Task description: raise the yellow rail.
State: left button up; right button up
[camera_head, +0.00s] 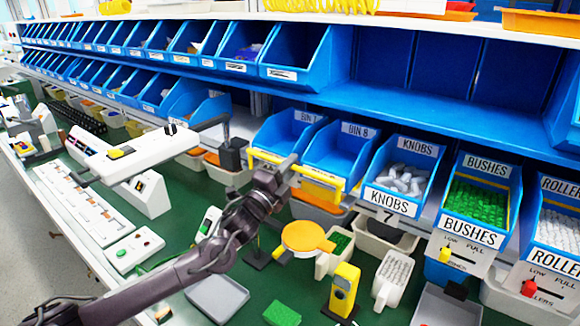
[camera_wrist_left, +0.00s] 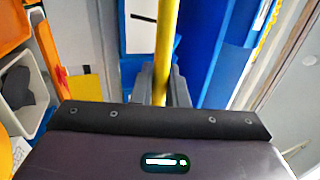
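The yellow rail (camera_head: 322,177) runs across the front of the blue bins marked BIN, near the middle of the head view. My left gripper (camera_head: 284,168) is at the rail and hides its middle part. In the left wrist view the rail (camera_wrist_left: 168,45) runs down between the two grey fingers of my left gripper (camera_wrist_left: 164,88). The fingers lie close on both sides of it and look shut on it. The contact itself is partly hidden by the dark gripper body. My right gripper is not in view.
Blue bins marked KNOBS (camera_head: 398,175) and BUSHES (camera_head: 480,205) stand right of the rail. A dark block (camera_head: 234,155) stands left of my gripper. Below are an orange disc (camera_head: 304,237), a yellow device (camera_head: 343,290) and a grey tray (camera_head: 217,297) on the green bench.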

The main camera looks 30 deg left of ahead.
pick_arm(q)
grip_shut()
jog(key=shift+w+r+g+p, duration=0.25)
jog(key=shift+g+p, duration=0.25)
jog(key=shift+p, duration=0.95)
jog(key=shift+f+g, duration=0.3)
jog(key=o, duration=0.6)
grip_release()
jog(key=shift+w, duration=0.1)
jog(key=shift+c, duration=0.2)
jog(key=b+v, duration=0.2)
jog(key=v, duration=0.5)
jog(key=shift+s+b, duration=0.4)
jog(key=shift+f, duration=0.1)
